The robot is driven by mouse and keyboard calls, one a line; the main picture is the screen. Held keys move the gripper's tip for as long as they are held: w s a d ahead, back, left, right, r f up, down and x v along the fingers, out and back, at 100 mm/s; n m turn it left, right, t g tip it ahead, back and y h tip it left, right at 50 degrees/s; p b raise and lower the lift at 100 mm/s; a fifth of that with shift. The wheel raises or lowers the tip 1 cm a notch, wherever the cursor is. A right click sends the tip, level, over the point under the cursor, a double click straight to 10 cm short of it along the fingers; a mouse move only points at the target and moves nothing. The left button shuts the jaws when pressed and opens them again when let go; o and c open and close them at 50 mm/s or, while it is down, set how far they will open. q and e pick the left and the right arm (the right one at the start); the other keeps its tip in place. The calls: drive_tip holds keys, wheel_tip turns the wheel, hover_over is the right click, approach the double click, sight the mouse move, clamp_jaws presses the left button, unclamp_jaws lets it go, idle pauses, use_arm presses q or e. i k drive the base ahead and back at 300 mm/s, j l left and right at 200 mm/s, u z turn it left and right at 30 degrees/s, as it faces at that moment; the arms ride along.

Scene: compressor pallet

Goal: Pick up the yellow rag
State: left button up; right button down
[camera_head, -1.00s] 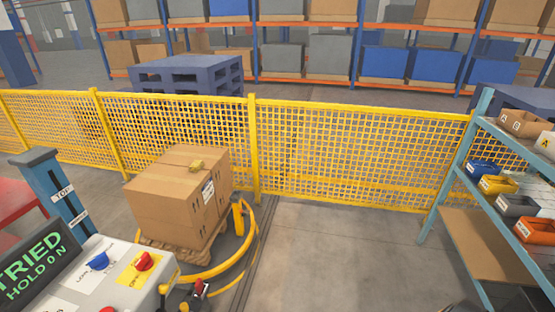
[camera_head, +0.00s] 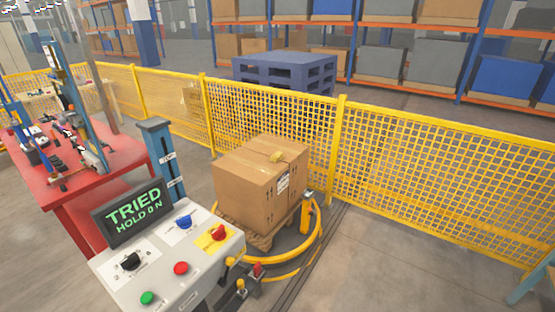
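Nothing else in view is clearly a rag. Neither of my grippers is in view.
The boxes stand on a wooden pallet (camera_head: 268,240) inside a yellow ring rail (camera_head: 300,262). A control console (camera_head: 170,262) with a screen stands in front, left of them. A red table (camera_head: 118,160) with tools is at left. A yellow mesh fence (camera_head: 430,185) runs behind.

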sight(278, 156)
drive_tip(key=i+l, duration=0.4)
drive_tip(key=i+l+z, duration=0.2)
drive_tip(key=i, duration=0.95)
drive_tip(key=i+l+z, duration=0.2)
drive_tip(key=i, duration=0.95)
drive_tip(key=j, duration=0.1)
